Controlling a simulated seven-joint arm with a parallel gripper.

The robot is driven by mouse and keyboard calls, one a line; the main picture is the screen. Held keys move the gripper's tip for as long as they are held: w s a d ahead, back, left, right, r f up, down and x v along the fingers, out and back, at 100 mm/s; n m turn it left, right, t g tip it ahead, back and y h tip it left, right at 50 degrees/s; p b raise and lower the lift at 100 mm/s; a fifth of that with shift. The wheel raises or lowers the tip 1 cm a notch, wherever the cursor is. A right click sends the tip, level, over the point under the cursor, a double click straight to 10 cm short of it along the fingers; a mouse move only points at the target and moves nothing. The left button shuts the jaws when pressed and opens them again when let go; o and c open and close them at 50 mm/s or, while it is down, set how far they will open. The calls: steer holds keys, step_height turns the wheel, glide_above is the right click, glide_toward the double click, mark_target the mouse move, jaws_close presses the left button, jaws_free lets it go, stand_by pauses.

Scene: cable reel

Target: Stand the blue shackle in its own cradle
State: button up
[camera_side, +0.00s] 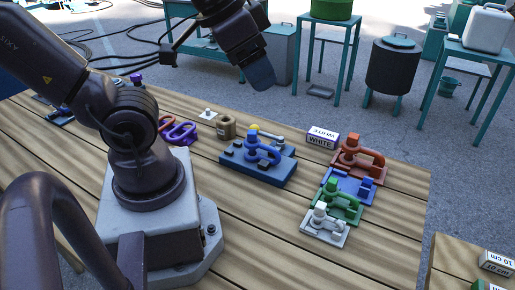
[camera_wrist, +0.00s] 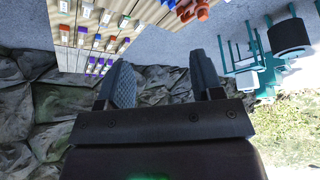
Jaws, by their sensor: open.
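The blue shackle (camera_side: 262,153) is at the dark blue fixture (camera_side: 238,170) near the middle of the table, around or beside its post; I cannot tell which. A blue cradle (camera_side: 343,186) with a small blue block stands in the row at right, between the orange and green ones, with no shackle visible in it. My gripper (camera_side: 262,80) is raised above and behind the table, well apart from the shackle. In the wrist view my gripper (camera_wrist: 163,80) is open, with nothing between its fingers. The blue shackle cannot be made out there.
Orange (camera_side: 360,155), green (camera_side: 340,206) and white (camera_side: 324,224) cradles hold shackles of their colours. A box marked WHITE (camera_side: 321,137) stands behind them. Purple and orange shackles (camera_side: 178,131) and a tan cylinder (camera_side: 226,127) lie left of the fixture.

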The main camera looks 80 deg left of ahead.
steer(key=shift+c, duration=0.3)
steer(key=shift+a, duration=0.1)
steer(key=c, duration=0.4)
steer(key=a+f+g, duration=0.1)
steer(key=w+a+f+n, duration=0.1)
steer(key=f, duration=0.1)
steer(key=a+f+n+g, duration=0.1)
steer(key=shift+w+a+f+g, duration=0.1)
steer(key=shift+w+f+g, duration=0.05)
steer(key=shift+w+g, duration=0.2)
steer(key=n+g, duration=0.3)
steer(key=n, duration=2)
glide_above(267, 145)
step_height(267, 145, down, 16)
steer(key=shift+s, duration=0.15)
steer(key=shift+n, duration=0.9)
steer(key=shift+f, duration=4)
